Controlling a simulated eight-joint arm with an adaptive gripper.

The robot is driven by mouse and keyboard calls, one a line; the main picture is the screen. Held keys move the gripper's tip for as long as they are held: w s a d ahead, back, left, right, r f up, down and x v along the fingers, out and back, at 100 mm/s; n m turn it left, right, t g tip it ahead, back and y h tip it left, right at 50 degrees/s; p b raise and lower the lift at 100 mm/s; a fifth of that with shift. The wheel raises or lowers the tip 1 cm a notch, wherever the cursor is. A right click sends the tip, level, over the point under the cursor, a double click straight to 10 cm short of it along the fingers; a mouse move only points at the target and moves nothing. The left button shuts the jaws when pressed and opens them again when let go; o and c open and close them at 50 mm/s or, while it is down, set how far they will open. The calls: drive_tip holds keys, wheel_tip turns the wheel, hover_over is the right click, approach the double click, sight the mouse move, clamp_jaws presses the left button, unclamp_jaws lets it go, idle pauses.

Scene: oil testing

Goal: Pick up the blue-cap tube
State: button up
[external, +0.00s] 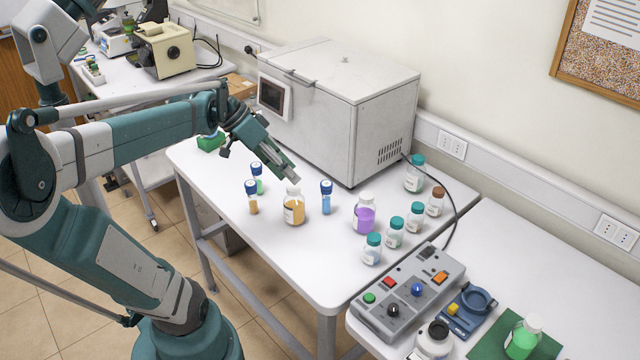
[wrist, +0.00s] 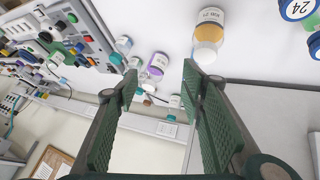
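Three tubes with dark blue caps stand upright on the white table in the external view. One holds blue liquid (external: 326,199), one brownish-orange liquid (external: 252,201), and one green liquid (external: 258,180). In the wrist view, a blue cap marked 24 (wrist: 298,9) shows at the top right, with another blue cap (wrist: 315,44) cut off at the edge. My gripper (external: 289,176) is above the table, near the top of the orange-liquid bottle (external: 293,210). Its fingers are apart with nothing between them in the wrist view (wrist: 160,77).
The orange-liquid bottle stands between the tubes. A purple-liquid bottle (external: 364,214) and several teal-capped bottles (external: 396,233) stand to the right. A large grey machine (external: 335,105) stands behind. A control box (external: 408,292) is at the lower right. The table's front left is clear.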

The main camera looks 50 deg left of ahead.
drive_tip(key=s+a+r+m+t+h+b, duration=0.1)
drive_tip(key=a+r+m+t+h+b, duration=0.15)
drive_tip(key=a, duration=0.85)
drive_tip(key=r+m+t+h+b, duration=0.1)
drive_tip(key=r+m+t, duration=0.1)
drive_tip(key=m, duration=0.1)
hover_over(251, 187)
drive_tip(key=s+a, duration=0.2)
drive_tip(key=a, duration=0.2)
wheel_tip(251, 187, down, 17)
drive_tip(key=shift+s+a+r+t, duration=0.15)
drive_tip(key=shift+s+a+t, duration=0.2)
drive_tip(key=shift+w+d, duration=0.1)
drive_tip(key=shift+b+x, duration=0.65)
drive_tip(key=shift+x, duration=1.7)
drive_tip(key=c, duration=1)
